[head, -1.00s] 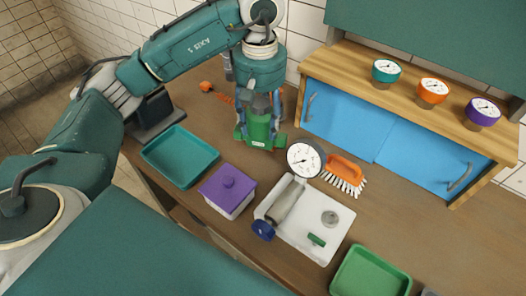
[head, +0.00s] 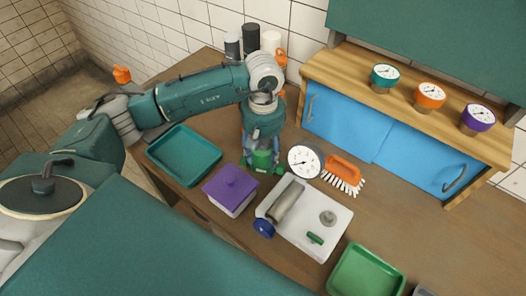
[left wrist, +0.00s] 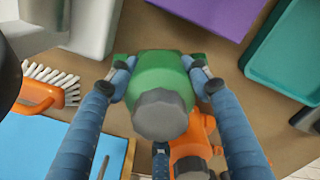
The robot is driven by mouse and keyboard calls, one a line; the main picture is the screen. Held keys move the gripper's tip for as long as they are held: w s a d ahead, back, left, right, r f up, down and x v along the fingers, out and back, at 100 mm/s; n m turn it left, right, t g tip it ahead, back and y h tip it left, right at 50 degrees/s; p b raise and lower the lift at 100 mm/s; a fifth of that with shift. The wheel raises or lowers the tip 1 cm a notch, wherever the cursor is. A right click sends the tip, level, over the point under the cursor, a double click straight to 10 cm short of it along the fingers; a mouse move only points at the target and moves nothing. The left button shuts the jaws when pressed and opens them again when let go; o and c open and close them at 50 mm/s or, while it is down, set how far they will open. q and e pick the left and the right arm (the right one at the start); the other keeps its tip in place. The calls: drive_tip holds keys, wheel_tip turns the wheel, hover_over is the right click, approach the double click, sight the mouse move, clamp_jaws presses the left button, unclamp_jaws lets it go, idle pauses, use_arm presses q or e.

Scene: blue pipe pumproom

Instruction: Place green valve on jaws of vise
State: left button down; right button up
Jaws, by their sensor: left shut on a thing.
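My left gripper (head: 262,165) is shut on the green valve (head: 263,158) beside the purple-lidded box, over the wooden counter. In the left wrist view, the blue fingers of the left gripper (left wrist: 165,82) press on both sides of the green valve (left wrist: 160,68), whose grey cap faces the camera. I cannot tell whether the valve touches the counter. An orange part with a grey cap (left wrist: 190,150) lies close beside it in that view. I cannot clearly make out the vise; my arm covers part of the counter's left end. My right gripper is not in view.
A teal tray (head: 183,182), purple-lidded box (head: 231,184), white tray (head: 339,235) with loose parts and green tray (head: 399,275) line the counter's front. A gauge (head: 304,162) and orange brush (head: 342,170) stand just right of the gripper. A shelf (head: 460,130) stands behind.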

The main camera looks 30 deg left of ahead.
use_arm(q)
drive_tip(key=shift+f, duration=0.1)
drive_tip(key=c, duration=0.8)
unclamp_jaws()
